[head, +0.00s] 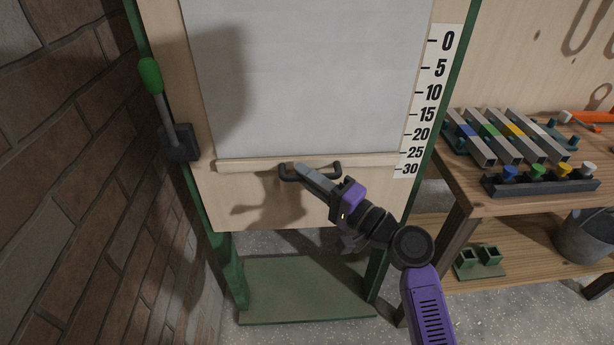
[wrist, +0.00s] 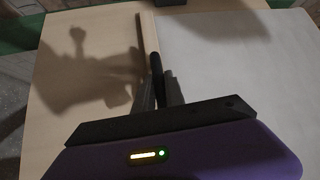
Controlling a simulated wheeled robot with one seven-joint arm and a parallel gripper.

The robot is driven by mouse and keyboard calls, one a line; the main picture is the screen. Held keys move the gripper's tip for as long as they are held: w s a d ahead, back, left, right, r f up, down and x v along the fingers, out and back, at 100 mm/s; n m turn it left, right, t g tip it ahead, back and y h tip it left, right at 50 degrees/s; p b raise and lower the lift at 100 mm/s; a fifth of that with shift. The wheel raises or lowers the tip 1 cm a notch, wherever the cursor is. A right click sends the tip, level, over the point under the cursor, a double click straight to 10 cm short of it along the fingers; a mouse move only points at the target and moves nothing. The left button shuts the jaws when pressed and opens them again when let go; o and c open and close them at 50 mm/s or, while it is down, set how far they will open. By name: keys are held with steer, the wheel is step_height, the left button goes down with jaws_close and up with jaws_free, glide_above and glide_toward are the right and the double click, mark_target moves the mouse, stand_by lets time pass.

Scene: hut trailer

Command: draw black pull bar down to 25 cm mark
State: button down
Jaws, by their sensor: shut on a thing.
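The black pull bar (head: 333,172) is a bracket-shaped handle on the pale wooden bottom rail (head: 240,164) of a grey-white sheet (head: 300,90). My gripper (head: 302,174) is shut on the pull bar, left of its middle. In the wrist view my gripper's fingers (wrist: 157,92) close on the dark bar (wrist: 156,64). The scale strip (head: 417,110) on the right of the board runs from 0 at the top to 30 at the bottom. The rail's right end lies beside the 25 and 30 marks, nearer 25. Part of the pull bar is hidden by my fingers.
A green-knobbed lever (head: 150,80) stands on the board's left post, by a brick wall (head: 60,150). At right a wooden bench (head: 490,204) carries metal channels and a rack with coloured caps. A grey bucket (head: 586,236) is on its lower shelf. Bare board lies below the rail.

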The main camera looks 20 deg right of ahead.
steer(key=shift+f, duration=0.45)
steer(key=c, duration=1.4)
jaws_free()
steer(key=shift+s, duration=0.1)
steer(key=v, duration=0.7)
steer(key=shift+s+d+b, duration=0.15)
steer(key=shift+s+b, duration=0.15)
steer(key=shift+b, duration=0.05)
